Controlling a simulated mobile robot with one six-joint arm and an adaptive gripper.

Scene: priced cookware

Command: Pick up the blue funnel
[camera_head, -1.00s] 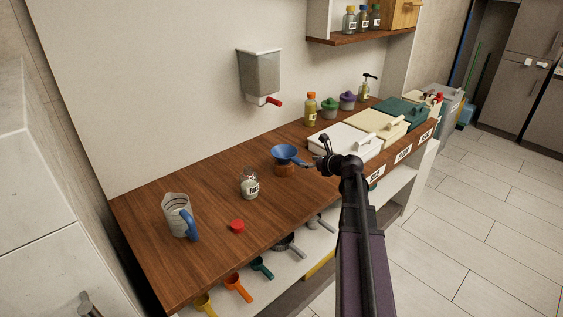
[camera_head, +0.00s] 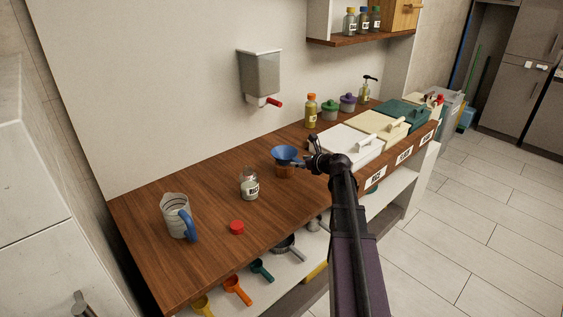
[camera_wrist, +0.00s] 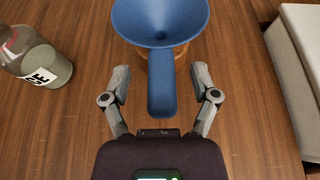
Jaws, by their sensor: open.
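The blue funnel (camera_head: 286,153) sits upright in a brown wooden holder (camera_head: 285,170) on the wooden counter. In the wrist view the funnel (camera_wrist: 160,18) is at the top, and its flat handle (camera_wrist: 161,85) points down toward my gripper. My gripper (camera_wrist: 161,78) is open, with one finger on each side of the handle. A gap shows between each finger and the handle. In the head view my gripper (camera_head: 297,163) is at the right side of the funnel. The holder is mostly hidden under the funnel in the wrist view.
A glass rice jar (camera_head: 249,185) stands left of the funnel, and a red lid (camera_head: 237,227) lies nearer the front. A measuring jug (camera_head: 178,217) is at the far left. A white lidded bin (camera_head: 345,142) is close on the right. A dispenser (camera_head: 260,77) hangs above.

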